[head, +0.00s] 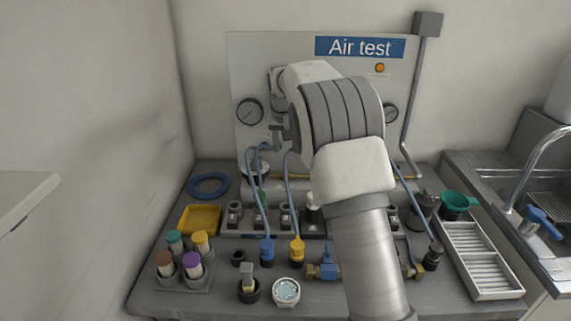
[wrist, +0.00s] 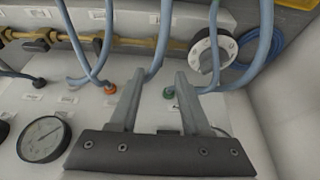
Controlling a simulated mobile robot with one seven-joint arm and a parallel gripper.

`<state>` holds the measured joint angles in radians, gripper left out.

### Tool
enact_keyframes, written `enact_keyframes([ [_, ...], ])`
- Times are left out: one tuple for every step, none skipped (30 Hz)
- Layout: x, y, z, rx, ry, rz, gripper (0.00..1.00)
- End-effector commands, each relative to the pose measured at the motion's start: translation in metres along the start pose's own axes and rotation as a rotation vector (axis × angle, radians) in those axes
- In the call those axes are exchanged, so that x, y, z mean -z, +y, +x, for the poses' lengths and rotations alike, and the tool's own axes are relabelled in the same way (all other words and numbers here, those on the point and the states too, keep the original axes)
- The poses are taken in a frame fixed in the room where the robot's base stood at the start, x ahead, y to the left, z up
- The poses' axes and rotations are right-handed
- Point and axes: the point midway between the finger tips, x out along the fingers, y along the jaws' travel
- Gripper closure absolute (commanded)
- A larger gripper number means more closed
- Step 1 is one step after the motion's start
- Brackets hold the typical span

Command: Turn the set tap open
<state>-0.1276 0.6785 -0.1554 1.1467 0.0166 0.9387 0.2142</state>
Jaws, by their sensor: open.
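My gripper (head: 279,137) is open and empty in front of the left part of the Air test panel (head: 240,70). In the wrist view, its two fingers (wrist: 158,88) point toward the panel foot, with a gap between them. A round white and black knob (wrist: 210,48) stands just beyond the right finger, apart from it. A brass pipe (wrist: 110,42) runs along the panel foot. In the head view, a blue-handled tap (head: 327,262) on brass fittings sits at the bench front, well below my gripper. I cannot tell which part is the set tap.
Blue hoses (wrist: 85,55) hang close around the fingers. Pressure gauges (head: 250,112) flank my arm on the panel. A yellow tray (head: 199,219), a blue ring (head: 208,186) and a rack of coloured-cap bottles (head: 184,268) stand left. A sink (head: 535,225) is at right.

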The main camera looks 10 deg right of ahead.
Motion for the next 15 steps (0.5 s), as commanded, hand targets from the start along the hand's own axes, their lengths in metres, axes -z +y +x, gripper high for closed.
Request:
enact_keyframes([
  [-0.001, 0.0, 0.014, -0.001, -0.002, 0.0, 0.53],
  [-0.001, 0.0, 0.02, -0.001, -0.002, 0.0, 0.53],
  [-0.001, 0.001, 0.029, -0.001, -0.002, 0.0, 0.53],
  [-0.001, 0.0, 0.035, -0.001, -0.002, 0.0, 0.53],
  [-0.001, 0.0, 0.04, -0.001, -0.001, 0.0, 0.53],
  [-0.001, 0.0, 0.047, -0.001, -0.002, 0.0, 0.53],
  [-0.001, 0.0, 0.052, -0.001, -0.002, 0.0, 0.53],
  [-0.001, 0.0, 0.056, -0.001, -0.001, 0.0, 0.53],
  [0.0, 0.0, 0.061, -0.001, 0.0, 0.0, 0.53],
  [0.0, 0.0, 0.065, 0.0, 0.0, -0.001, 0.53],
  [0.0, 0.0, 0.068, 0.0, 0.0, -0.001, 0.53],
  [0.0, 0.0, 0.071, 0.0, 0.001, 0.0, 0.53],
  [0.0, 0.0, 0.073, 0.0, 0.001, 0.0, 0.53],
  [0.0, 0.0, 0.075, 0.0, 0.0, 0.0, 0.53],
  [0.0, 0.0, 0.077, 0.0, 0.0, 0.0, 0.53],
])
